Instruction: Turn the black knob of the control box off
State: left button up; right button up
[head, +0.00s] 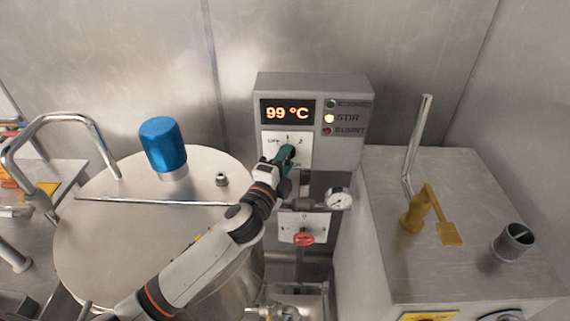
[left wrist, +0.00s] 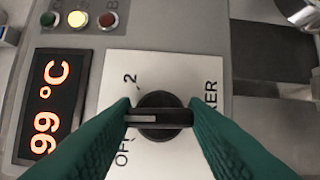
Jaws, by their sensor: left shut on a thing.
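The grey control box (head: 347,152) is on the wall side, with a display reading 99 °C (head: 287,112) and a lit yellow STIR light (head: 329,118). Its black knob (left wrist: 160,128) sits on a white plate marked OFF and 2. My left gripper (head: 285,158) is at the knob; in the left wrist view its green fingers (left wrist: 160,117) are shut on the knob's bar from both sides. The bar lies across the picture there. The fingers partly hide the plate's lettering. My right gripper is not in view.
A steel vat lid (head: 110,240) with a blue motor cap (head: 163,144) is left of the box. A red valve knob (head: 303,238) and a pressure gauge (head: 340,199) are below it. A steel cabinet (head: 390,260) with a yellow lever (head: 434,205) stands right.

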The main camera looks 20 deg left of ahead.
pick_arm(q)
jog(key=n+t+b, duration=0.1)
jog(key=n+b, duration=0.2)
jog(key=b, duration=0.1)
jog(key=f+n+t+y+b, duration=0.1)
jog(key=n+b, duration=0.2)
jog(key=b, duration=0.1)
jog(key=shift+n+b, duration=0.3)
jog(key=shift+b, duration=0.1)
jog(key=shift+d+r+n+t+y+b, duration=0.1)
jog(key=shift+n+t+y+b, duration=0.4)
jog(key=shift+n+b, duration=0.75)
jog(key=o, duration=1)
jog(key=shift+r, duration=0.15)
jog(key=b+v, duration=0.4)
jog(key=v, duration=0.8)
jog(key=shift+s, duration=0.1)
